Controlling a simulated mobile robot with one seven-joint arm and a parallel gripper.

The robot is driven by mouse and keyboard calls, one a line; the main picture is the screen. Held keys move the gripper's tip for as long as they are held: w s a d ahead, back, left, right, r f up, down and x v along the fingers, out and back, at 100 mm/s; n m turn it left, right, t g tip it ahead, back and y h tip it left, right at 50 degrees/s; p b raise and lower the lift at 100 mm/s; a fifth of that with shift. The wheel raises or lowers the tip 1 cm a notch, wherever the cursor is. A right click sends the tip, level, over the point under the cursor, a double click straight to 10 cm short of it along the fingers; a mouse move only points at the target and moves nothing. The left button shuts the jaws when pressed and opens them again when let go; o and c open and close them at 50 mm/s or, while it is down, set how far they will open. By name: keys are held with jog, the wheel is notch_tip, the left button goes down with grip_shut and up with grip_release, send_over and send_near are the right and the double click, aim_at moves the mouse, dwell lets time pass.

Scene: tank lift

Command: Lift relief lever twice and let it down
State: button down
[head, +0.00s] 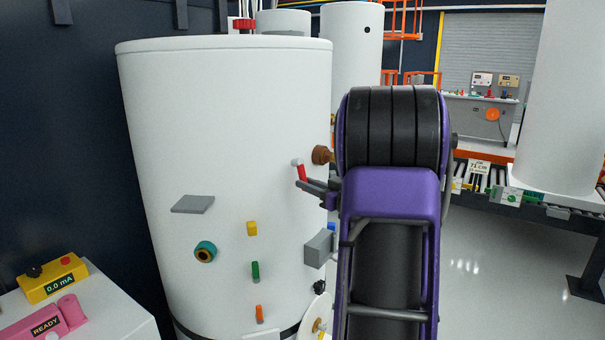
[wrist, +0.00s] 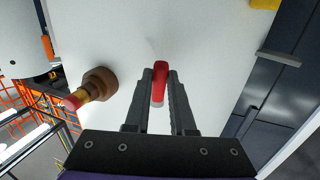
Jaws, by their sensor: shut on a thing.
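The relief lever, a red handle with a pale end (head: 301,171), stands out from the side of the white tank (head: 225,120), tilted up and to the left in the head view. My gripper (head: 310,184) is shut on it. In the wrist view the red lever (wrist: 160,72) lies between the two dark fingers of my gripper (wrist: 161,85), with its pale end toward the palm. A brown and brass fitting (head: 320,155) sits on the tank close beside the lever; it also shows left of the fingers in the wrist view (wrist: 98,83).
A grey plate (head: 192,204), a teal round fitting (head: 205,251) and small coloured blocks stick out of the tank. A grey box (head: 319,248) projects below my gripper. Yellow and pink meters stand at lower left. Open floor lies at right.

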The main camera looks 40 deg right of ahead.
jog(key=shift+s+r+g, duration=0.15)
jog(key=shift+r+g, duration=0.25)
jog(key=shift+g, duration=0.2)
jog(key=shift+s+r+g, duration=0.1)
jog(key=shift+r+g, duration=0.2)
jog(key=shift+f, duration=0.15)
